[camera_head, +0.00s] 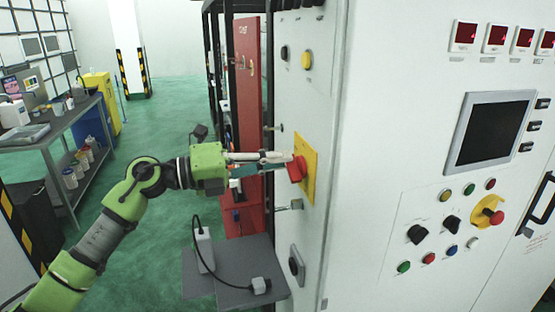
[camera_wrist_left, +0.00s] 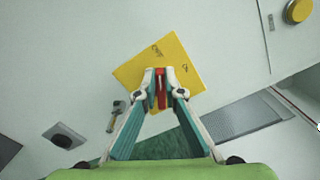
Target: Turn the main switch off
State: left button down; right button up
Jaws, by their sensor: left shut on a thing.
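The main switch is a red handle (camera_head: 297,169) on a yellow plate (camera_head: 308,168), on the side face of the white cabinet (camera_head: 312,90). My left gripper (camera_head: 286,160) reaches it from the left and its fingertips are at the red handle. In the left wrist view, the two fingers (camera_wrist_left: 161,82) are shut on the red handle (camera_wrist_left: 161,97), one on each side. The yellow plate (camera_wrist_left: 187,67) shows behind them and looks tilted in that view. The fingers hide part of the handle. My right gripper is not in view.
A grey shelf (camera_head: 262,272) with a cable and plug juts out below the switch. The cabinet front carries a screen (camera_head: 490,132), knobs and buttons. A red panel (camera_head: 247,100) stands behind my gripper. A workbench (camera_head: 45,130) is at the left, with open green floor between.

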pick_arm(q)
jog(key=shift+r, duration=0.1)
jog(key=c, duration=2.1)
grip_release()
jog(key=shift+c, duration=0.2)
jog(key=v, duration=1.2)
